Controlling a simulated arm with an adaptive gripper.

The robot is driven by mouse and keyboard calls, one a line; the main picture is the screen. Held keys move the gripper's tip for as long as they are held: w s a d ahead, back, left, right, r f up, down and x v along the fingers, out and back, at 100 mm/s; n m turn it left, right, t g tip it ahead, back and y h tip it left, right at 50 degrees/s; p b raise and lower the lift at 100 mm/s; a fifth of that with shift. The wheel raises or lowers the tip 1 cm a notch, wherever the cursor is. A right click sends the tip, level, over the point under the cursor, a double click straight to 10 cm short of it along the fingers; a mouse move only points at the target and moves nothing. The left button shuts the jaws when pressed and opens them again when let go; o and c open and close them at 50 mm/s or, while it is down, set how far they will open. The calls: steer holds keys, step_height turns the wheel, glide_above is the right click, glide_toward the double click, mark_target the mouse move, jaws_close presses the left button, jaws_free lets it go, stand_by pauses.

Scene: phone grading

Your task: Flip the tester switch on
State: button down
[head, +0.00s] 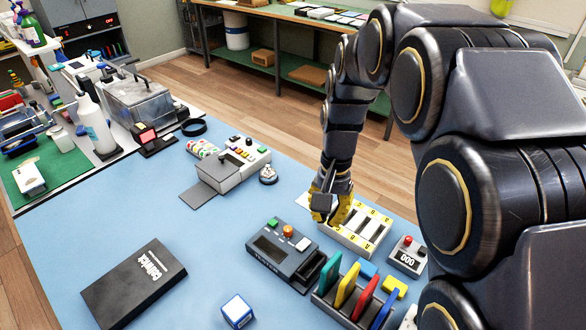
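A dark grey box device (272,258), probably the tester, stands on the blue mat right of centre. It has a green button, an orange-red knob and a white piece on top. Lettering on its front is too small to read, and I cannot tell its switch position. My gripper (322,208), with yellow parts at its end, points down behind this device, by the left end of a white slotted tray (376,243). It appears apart from the device. Its fingertips are small and partly hidden, so I cannot tell whether they are open.
A light grey machine (240,160) with coloured buttons stands farther back. A rack (333,306) of coloured upright pieces and a small counter box (407,256) are at right. A black box (133,283) and a blue-white cube (237,311) lie in front. The mat's left-middle is clear.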

mark_target(303, 248)
steer(key=w+f+m, duration=0.3)
steer(key=w+f, duration=0.6)
steer(key=w, duration=0.2)
steer(key=shift+w+a+y, duration=0.3)
steer(key=shift+w+a, duration=0.05)
steer(key=f, duration=0.4)
steer(key=s+a+f, duration=0.1)
steer(key=f, duration=0.8)
steer(key=shift+s+a+f, duration=0.15)
steer(key=shift+s+f, duration=0.05)
steer(key=shift+f, duration=0.2)
steer(key=shift+s+a+f+t+h, duration=0.15)
steer(key=shift+f+t+h, duration=0.1)
steer(key=shift+t+h, duration=0.2)
steer(key=shift+s+a+f+t+h, duration=0.1)
steer(key=shift+f+t+h, duration=0.15)
steer(key=shift+t+h, duration=0.15)
steer(key=shift+d, duration=0.1)
